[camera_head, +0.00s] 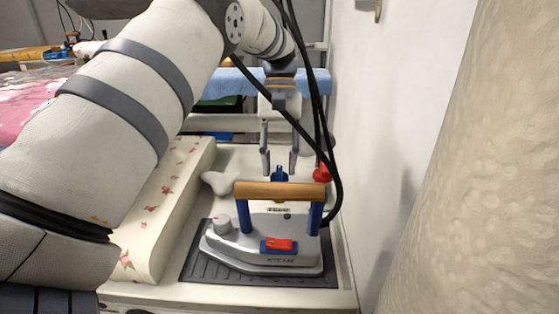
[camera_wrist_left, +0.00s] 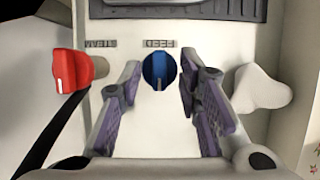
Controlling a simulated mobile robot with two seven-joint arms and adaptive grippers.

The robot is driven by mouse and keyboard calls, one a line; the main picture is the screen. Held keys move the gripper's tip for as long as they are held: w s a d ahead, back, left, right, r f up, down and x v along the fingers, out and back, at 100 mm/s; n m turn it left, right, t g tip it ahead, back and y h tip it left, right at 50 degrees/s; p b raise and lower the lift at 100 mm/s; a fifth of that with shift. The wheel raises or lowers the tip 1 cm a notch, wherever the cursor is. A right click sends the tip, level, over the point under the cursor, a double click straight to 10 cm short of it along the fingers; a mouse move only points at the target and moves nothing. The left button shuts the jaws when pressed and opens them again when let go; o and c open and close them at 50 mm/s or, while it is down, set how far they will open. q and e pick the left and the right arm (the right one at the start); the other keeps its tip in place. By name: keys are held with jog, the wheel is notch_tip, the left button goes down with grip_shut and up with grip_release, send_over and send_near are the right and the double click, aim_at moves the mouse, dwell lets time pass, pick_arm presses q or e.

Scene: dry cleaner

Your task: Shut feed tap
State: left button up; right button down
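The feed tap is a blue knob (camera_wrist_left: 159,72) beside the label FEED in the left wrist view. It also shows in the head view as a small blue knob (camera_head: 279,174) behind the iron's handle. My left gripper (camera_wrist_left: 158,90) is open, its two fingers on either side of the blue knob with a gap on each side. In the head view the left gripper (camera_head: 279,168) points down over the knob. I cannot tell its exact height above the panel. My right gripper is in neither view.
A red knob (camera_wrist_left: 72,72) by the label STEAM sits close to one finger. A steam iron (camera_head: 262,247) with a wooden handle rests on a dark ribbed mat (camera_head: 197,268) in front. Black cables hang beside the gripper. A white wall (camera_head: 385,130) stands close on the right.

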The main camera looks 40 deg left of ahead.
aim_at(279, 167)
pick_arm(q)
notch_tip(279, 167, up, 10)
dwell(0.3)
